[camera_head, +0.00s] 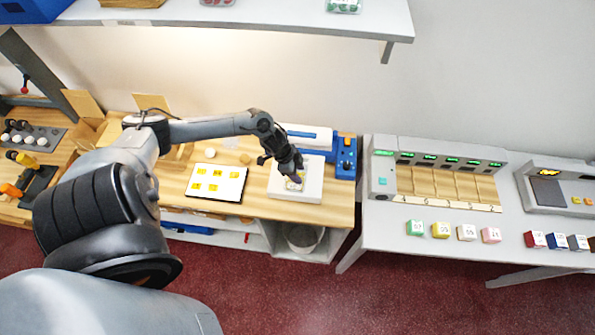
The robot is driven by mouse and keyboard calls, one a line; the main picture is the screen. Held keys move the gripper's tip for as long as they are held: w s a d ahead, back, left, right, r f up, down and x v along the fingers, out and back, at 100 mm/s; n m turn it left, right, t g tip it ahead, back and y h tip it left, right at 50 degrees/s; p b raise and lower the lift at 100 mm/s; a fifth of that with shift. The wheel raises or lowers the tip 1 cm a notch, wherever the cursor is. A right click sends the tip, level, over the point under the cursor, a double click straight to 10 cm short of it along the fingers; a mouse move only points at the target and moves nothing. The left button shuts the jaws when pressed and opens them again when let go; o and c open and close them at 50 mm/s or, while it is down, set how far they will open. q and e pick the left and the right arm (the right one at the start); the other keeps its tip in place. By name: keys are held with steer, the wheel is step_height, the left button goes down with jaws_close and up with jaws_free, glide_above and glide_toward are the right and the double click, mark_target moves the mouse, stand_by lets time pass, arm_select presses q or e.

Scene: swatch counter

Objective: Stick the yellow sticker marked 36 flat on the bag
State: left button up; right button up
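A white sheet (225,192) with several yellow stickers (213,187) lies on the wooden counter; their numbers are too small to read. My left gripper (294,179) points down over a white block-like platform (313,183), to the right of the sheet. A small pale patch with some yellow (293,186) shows right at its fingertips; I cannot tell whether this is the bag, a sticker or both. The fingers are dark and tiny here, so their opening and any hold are unclear. My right gripper is not in view.
A blue device (346,158) stands behind and right of the platform. A grey table (400,238) on the right carries a slotted machine and several coloured blocks. A shelf (260,18) overhangs at the back.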

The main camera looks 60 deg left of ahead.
arm_select(q)
steer(key=shift+o, duration=0.4)
steer(key=w+d+p+v, duration=0.1)
steer(key=p+v, duration=0.6)
steer(key=v, duration=0.8)
steer(key=shift+r+p, duration=0.4)
steer(key=shift+r, duration=0.15)
steer(key=shift+w, duration=0.15)
